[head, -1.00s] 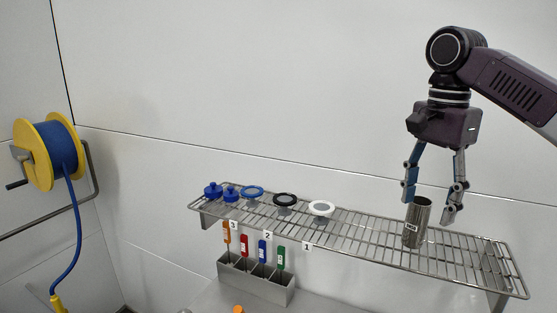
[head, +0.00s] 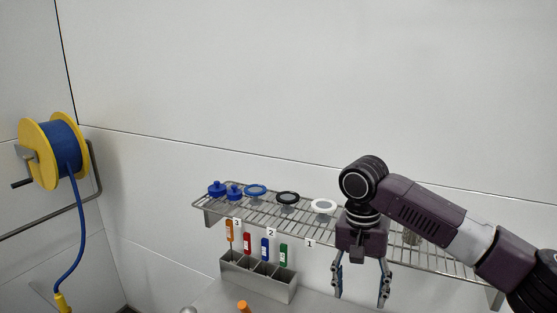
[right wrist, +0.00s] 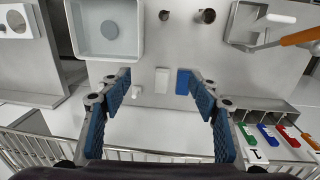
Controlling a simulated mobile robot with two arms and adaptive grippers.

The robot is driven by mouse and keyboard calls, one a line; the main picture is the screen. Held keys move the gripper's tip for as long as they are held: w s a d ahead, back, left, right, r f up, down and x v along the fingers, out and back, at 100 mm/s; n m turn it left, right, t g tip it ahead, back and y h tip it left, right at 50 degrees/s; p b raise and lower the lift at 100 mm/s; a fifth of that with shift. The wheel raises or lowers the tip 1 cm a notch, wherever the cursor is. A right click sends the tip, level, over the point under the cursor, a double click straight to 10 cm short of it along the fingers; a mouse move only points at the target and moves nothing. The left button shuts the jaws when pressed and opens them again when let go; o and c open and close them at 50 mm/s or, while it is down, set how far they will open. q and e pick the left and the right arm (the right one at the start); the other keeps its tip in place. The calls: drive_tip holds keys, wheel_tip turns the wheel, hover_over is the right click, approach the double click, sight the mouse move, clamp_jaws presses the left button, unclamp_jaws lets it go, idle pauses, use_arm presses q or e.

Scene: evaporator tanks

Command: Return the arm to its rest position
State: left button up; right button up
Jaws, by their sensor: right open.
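My right gripper (head: 361,287) is open and empty in the head view, hanging fingers down in front of the wire shelf. In the right wrist view its two blue-padded fingers (right wrist: 158,92) are spread apart with nothing between them. Beyond them, a white block and a blue block rest on the grey surface below. My right arm comes in from the right in the head view and hides part of the shelf. My left gripper is not in view.
The wire shelf (head: 460,266) carries blue-capped items and several ring-shaped pieces. A metal holder (head: 280,291) with coloured handles stands below it. A yellow and blue hose reel (head: 54,150) is at the left. A tray (right wrist: 139,57) lies below in the wrist view.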

drive_tip(key=s+a+f+n+t+y, duration=0.15)
drive_tip(key=s+a+f+n, duration=0.25)
drive_tip(key=s+a+f, duration=0.45)
drive_tip(key=s+a+f+n+y, duration=0.35)
drive_tip(key=s+a+f, duration=0.2)
drive_tip(key=f, duration=0.65)
drive_tip(key=s+d+f+t+h, duration=0.1)
drive_tip(key=s+d+f+h, duration=0.1)
drive_tip(key=s+d, duration=0.6)
drive_tip(key=s+d+f+t+h, duration=0.2)
drive_tip(key=s+d+f, duration=0.1)
drive_tip(key=s+d, duration=0.5)
wheel_tip(320, 180, down, 33)
drive_tip(key=d+g+b, duration=0.1)
drive_tip(key=g+b, duration=0.1)
drive_tip(key=b, duration=0.6)
drive_tip(key=s+d+f+b, duration=0.1)
drive_tip(key=s+f+b, duration=0.2)
drive_tip(key=s+f, duration=0.5)
drive_tip(key=s+d+f+g+b, duration=0.1)
drive_tip(key=s+d+f+b, duration=0.1)
drive_tip(key=s+f, duration=0.7)
wheel_tip(320, 180, down, 6)
drive_tip(key=shift+d+r+b, duration=0.1)
drive_tip(key=shift+d+b, duration=0.05)
drive_tip(key=shift+b, duration=0.35)
